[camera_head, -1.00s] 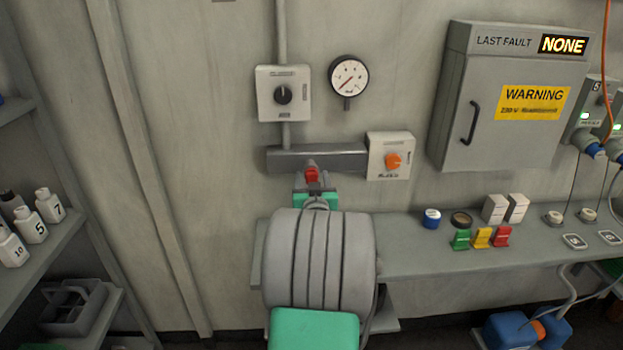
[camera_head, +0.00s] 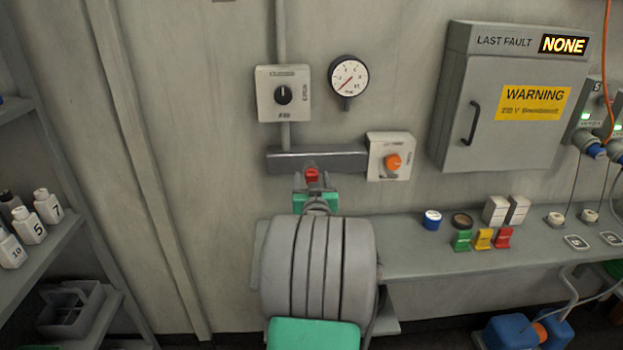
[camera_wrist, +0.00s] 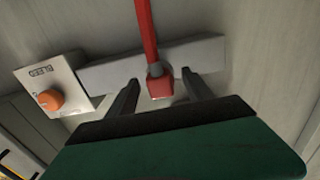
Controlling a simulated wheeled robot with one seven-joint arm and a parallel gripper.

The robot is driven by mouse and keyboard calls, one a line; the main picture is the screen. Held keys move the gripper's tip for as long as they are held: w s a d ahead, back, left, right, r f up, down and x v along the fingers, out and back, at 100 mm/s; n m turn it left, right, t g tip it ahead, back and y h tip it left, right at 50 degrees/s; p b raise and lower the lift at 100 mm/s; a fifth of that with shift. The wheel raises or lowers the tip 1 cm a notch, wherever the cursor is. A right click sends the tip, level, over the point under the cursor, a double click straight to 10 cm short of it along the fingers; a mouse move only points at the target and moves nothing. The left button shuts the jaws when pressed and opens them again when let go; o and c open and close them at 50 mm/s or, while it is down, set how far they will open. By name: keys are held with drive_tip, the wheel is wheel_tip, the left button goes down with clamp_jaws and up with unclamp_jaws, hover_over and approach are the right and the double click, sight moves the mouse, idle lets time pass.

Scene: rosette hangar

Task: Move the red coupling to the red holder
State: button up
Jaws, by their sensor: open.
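The red coupling (camera_wrist: 160,88) shows in the wrist view in front of a grey wall rail, with a grey collar and a red bar or hose running from it to the top edge. In the head view only a small red part of it (camera_head: 312,175) shows above my arm. My gripper (camera_wrist: 159,90) is open, with one dark finger on each side of the coupling. I cannot tell whether either finger touches it. A red block (camera_head: 503,238), which looks like the red holder, sits on the bench at the right, beside yellow and green ones.
The grey rail (camera_head: 340,159) ends at a box with an orange knob (camera_head: 393,162). A dial box (camera_head: 283,95) and a gauge (camera_head: 348,77) are above. The bench (camera_head: 415,257) also holds a blue-topped jar (camera_head: 432,219). Bottle shelves (camera_head: 62,245) stand at the left.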

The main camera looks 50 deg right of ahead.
sight(312, 181)
drive_tip(key=shift+c, duration=0.4)
clamp_jaws()
drive_tip(key=shift+s+a, duration=0.1)
drive_tip(key=shift+s, duration=0.05)
idle(0.4)
drive_tip(key=shift+b+v, duration=0.45)
drive_tip(key=shift+v, duration=2.4)
